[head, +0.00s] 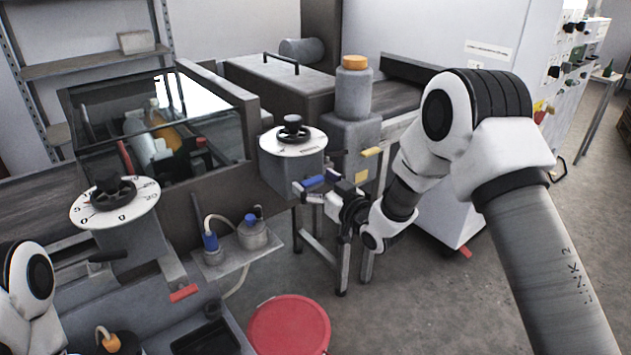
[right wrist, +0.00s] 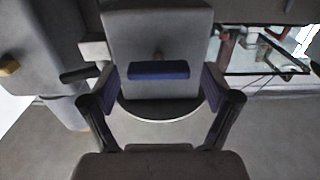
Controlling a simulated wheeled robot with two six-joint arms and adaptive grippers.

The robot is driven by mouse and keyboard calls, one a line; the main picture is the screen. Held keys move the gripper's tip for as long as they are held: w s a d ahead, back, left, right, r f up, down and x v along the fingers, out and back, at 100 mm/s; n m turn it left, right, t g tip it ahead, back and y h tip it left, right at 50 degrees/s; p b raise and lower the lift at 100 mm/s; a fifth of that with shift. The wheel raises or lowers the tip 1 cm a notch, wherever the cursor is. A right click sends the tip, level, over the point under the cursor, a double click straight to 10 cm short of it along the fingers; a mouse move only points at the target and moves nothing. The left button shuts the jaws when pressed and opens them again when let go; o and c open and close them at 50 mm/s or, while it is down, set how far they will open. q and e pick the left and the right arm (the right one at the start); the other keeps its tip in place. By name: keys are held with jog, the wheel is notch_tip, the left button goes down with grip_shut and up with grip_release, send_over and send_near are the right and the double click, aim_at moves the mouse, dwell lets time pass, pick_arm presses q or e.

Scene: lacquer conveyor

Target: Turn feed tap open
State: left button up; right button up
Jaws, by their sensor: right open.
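A tap with a blue lever handle (head: 314,181) sits on the front of a grey box under a white dial with a black knob (head: 293,136). No label marks it as the feed tap. My right gripper (head: 322,190) is at this handle. In the right wrist view the blue handle (right wrist: 158,70) lies crosswise between the open fingers of my right gripper (right wrist: 158,88), with gaps at both ends. Contact is not visible. Part of my left arm shows at the lower left of the head view, but its gripper does not.
A yellow handle (head: 371,151) is right of the blue one, below an orange-capped bottle (head: 354,88). A red handle (head: 184,292) sits below the left dial (head: 114,203). A red round lid (head: 289,326) is below, at the front. Floor at the right is clear.

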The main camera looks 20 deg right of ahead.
jog(key=shift+d+f, duration=0.1)
jog(key=c, duration=1.1)
jog(key=shift+c, duration=0.2)
